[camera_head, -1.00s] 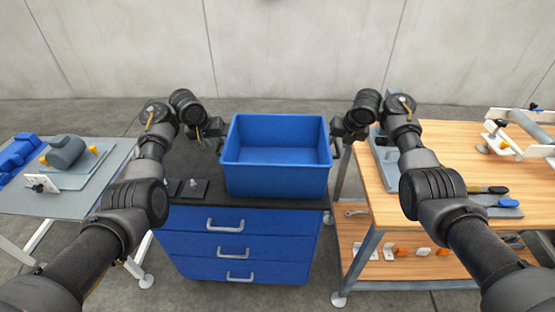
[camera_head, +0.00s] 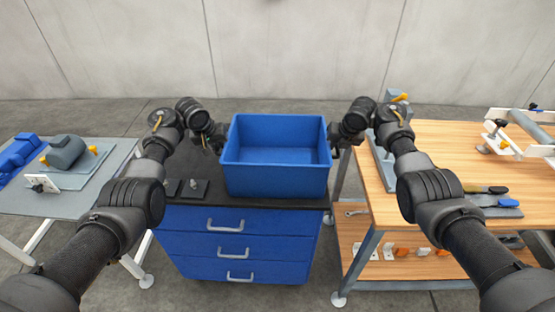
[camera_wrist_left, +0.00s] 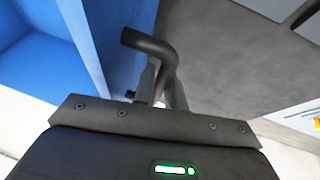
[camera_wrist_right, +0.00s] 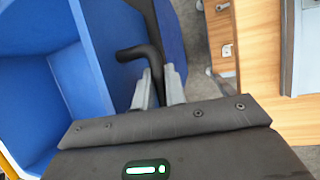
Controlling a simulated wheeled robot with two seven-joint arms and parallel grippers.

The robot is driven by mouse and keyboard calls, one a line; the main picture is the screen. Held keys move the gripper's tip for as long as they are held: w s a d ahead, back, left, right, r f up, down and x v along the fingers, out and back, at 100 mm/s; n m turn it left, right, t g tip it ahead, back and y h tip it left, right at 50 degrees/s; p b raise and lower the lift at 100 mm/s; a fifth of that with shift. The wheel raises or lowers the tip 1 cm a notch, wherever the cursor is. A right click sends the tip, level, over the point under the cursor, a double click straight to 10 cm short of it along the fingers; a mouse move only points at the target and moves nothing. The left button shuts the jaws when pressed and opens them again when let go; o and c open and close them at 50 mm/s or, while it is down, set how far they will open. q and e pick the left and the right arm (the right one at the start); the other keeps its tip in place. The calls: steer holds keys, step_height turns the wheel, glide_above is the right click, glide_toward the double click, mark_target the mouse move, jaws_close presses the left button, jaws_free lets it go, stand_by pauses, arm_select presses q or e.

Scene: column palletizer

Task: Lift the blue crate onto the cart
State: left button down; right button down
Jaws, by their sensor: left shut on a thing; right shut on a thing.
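The blue crate (camera_head: 276,180) is open-topped and looks empty. It appears level at the dark top (camera_head: 215,167) of a blue drawer unit; I cannot tell whether it rests or hangs just above. My left gripper (camera_head: 218,136) is at the crate's left side, shut on a black bent handle (camera_wrist_left: 150,45). My right gripper (camera_head: 336,138) is at the right side, shut on the other black handle (camera_wrist_right: 135,52). The crate's wall (camera_wrist_left: 78,30) shows beside the fingers in the left wrist view. No separate cart can be made out; the drawer unit's base is partly hidden.
A wooden workbench (camera_head: 455,150) with tools stands close on the right. A grey table (camera_head: 75,205) with a vise-like fixture (camera_head: 65,153) stands on the left. Small dark plates (camera_head: 193,189) lie left of the crate. A concrete wall is behind.

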arm_select(q)
steer(key=shift+w+r, duration=0.1)
steer(key=shift+r, duration=0.1)
arm_select(e)
steer(key=shift+w+r, duration=0.1)
steer(key=shift+r, duration=0.15)
